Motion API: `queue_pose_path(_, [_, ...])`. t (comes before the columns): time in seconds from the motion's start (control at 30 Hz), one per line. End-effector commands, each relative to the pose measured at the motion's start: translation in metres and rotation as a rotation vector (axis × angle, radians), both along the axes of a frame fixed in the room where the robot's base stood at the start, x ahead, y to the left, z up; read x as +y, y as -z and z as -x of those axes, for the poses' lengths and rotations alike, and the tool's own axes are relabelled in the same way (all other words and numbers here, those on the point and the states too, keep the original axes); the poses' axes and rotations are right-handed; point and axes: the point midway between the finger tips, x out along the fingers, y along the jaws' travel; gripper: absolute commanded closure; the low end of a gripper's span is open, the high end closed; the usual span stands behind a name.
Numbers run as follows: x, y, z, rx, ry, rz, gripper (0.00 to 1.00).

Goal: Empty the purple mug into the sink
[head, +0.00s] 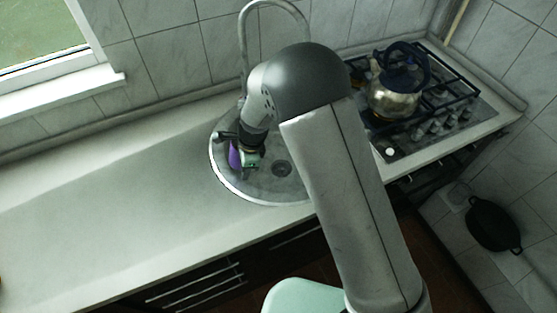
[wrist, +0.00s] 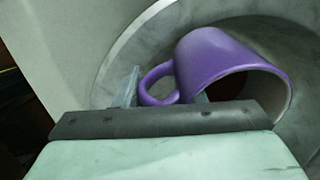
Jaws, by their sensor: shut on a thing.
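The purple mug (wrist: 212,58) lies tilted on its side in the wrist view, its open mouth facing the lower right. Its inside looks dark, and I cannot tell whether anything is in it. My gripper (wrist: 165,92) is shut on the mug at its handle side, though the right finger is partly hidden by the mug. In the head view the mug (head: 235,155) shows as a small purple patch beside my gripper (head: 240,158), over the left part of the round sink (head: 226,180). The sink rim also shows in the wrist view (wrist: 125,40).
A curved faucet (head: 243,40) rises behind the sink. A metal kettle (head: 394,98) stands on the gas hob (head: 460,115) to the right. A dark pan (head: 492,224) is at the lower right. The counter (head: 110,205) left of the sink is clear.

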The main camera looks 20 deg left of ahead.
Motion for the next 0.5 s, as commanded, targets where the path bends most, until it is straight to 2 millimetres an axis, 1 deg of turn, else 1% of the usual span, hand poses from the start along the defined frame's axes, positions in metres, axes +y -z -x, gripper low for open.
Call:
queue_pose_path(0.2, [-0.007,0.004,-0.006,0.051,0.007,-0.100,1.00])
queue_pose_path(0.3, [-0.010,0.015,-0.007,0.072,0.005,-0.144,1.00])
queue_pose_path(0.5, [-0.017,0.018,-0.010,0.117,0.004,-0.233,1.00])
